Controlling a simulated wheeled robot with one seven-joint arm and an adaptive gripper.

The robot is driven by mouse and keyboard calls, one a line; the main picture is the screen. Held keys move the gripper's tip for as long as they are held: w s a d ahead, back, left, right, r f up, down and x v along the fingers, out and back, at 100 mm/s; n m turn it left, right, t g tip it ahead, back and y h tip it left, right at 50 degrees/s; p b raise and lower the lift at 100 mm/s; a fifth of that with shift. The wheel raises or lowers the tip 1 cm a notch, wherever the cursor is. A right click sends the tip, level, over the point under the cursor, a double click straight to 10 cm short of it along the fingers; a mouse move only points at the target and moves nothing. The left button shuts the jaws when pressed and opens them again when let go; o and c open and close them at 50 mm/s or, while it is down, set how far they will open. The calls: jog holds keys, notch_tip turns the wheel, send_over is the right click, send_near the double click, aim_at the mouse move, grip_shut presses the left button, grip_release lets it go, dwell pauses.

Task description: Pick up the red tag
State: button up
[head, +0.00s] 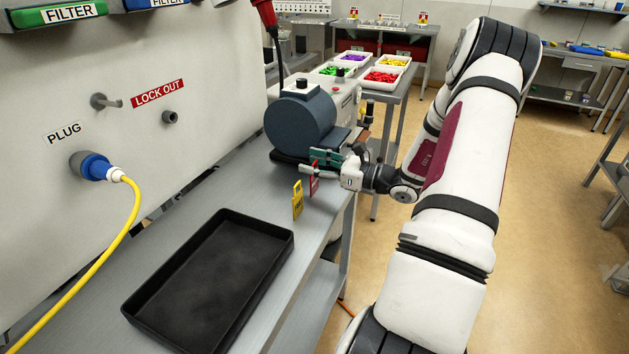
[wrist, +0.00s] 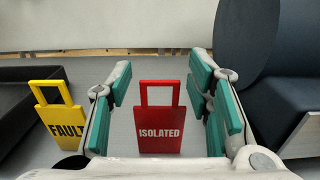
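The red tag (wrist: 160,128), lettered ISOLATED and with a loop handle on top, stands upright on the grey bench. It shows in the middle of the wrist view, between the two fingers of my gripper (wrist: 161,82). Gaps show on both sides, so the fingers are apart and not closed on it. In the head view, my gripper (head: 322,164) is at the bench's right edge, and its fingers partly cover the red tag (head: 314,187). A yellow tag (wrist: 60,122), lettered FAULT, stands left of the left finger; it also shows in the head view (head: 298,201).
A black tray (head: 215,285) lies on the bench (head: 310,240) at the front left. A dark blue-grey rounded machine (head: 300,122) stands close behind my gripper. A yellow cable (head: 125,230) hangs from a blue plug on the panel. Floor is open at right.

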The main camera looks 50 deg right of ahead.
jog(key=c, duration=0.6)
jog(key=shift+r, duration=0.1)
